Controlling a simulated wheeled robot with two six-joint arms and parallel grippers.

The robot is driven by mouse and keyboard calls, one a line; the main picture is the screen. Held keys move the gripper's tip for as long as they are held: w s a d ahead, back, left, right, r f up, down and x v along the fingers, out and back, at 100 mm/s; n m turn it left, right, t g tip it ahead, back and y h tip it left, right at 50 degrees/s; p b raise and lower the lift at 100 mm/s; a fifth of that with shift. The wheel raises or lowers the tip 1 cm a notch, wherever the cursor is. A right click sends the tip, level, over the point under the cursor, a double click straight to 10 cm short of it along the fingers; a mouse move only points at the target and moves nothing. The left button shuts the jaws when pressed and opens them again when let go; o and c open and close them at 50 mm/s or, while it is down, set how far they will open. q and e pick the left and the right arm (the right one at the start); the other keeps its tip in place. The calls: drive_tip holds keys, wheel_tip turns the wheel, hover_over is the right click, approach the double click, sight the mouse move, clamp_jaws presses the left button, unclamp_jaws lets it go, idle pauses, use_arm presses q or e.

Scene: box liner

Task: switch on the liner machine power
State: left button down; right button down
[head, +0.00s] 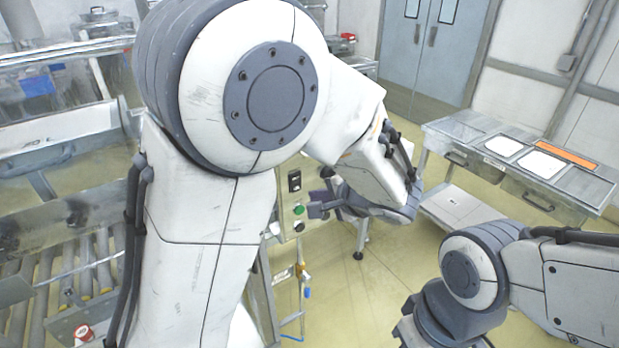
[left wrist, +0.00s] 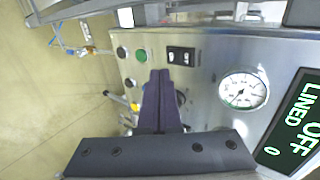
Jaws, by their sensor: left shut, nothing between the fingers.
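The liner machine's control panel (head: 286,209) shows beside my left arm in the head view, and its metal face (left wrist: 205,75) fills much of the left wrist view. It carries a black rocker switch (left wrist: 181,56), a green button (left wrist: 141,55), a black button (left wrist: 122,53) and a round white gauge (left wrist: 243,90). A display (left wrist: 295,120) reads OFF, LINED 0. My left gripper (head: 314,210) is shut and empty in front of the panel. Its fingertips (left wrist: 160,74) appear just below the green button and the switch in the wrist view; contact is unclear. They partly hide a dark round part.
A roller conveyor (head: 70,265) lies at the left. A steel table (head: 520,165) with white and orange panels stands at the right. Grey double doors (head: 420,45) are at the back. My right arm is at lower right.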

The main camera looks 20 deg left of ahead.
sight(297, 186)
use_arm(q)
drive_tip(key=w+a+p, duration=0.1)
drive_tip(key=a, duration=0.1)
drive_tip(key=w+a+f+p, duration=0.1)
drive_tip(key=w+a, duration=0.1)
drive_tip(key=shift+f, duration=0.2)
drive_tip(key=shift+w+a+f+p, duration=0.2)
drive_tip(key=shift+w+a+p, duration=0.1)
drive_tip(key=shift+w, duration=0.05)
drive_tip(key=shift+f+b, duration=0.15)
drive_tip(key=shift+b, duration=0.25)
drive_tip(key=b, duration=0.4)
drive_tip(key=shift+w+a+f+y, duration=0.1)
drive_tip(key=shift+f+y, duration=0.2)
drive_tip(key=shift+f, duration=0.1)
drive_tip(key=shift+r+t+p, duration=0.3)
drive_tip(key=shift+r, duration=0.3)
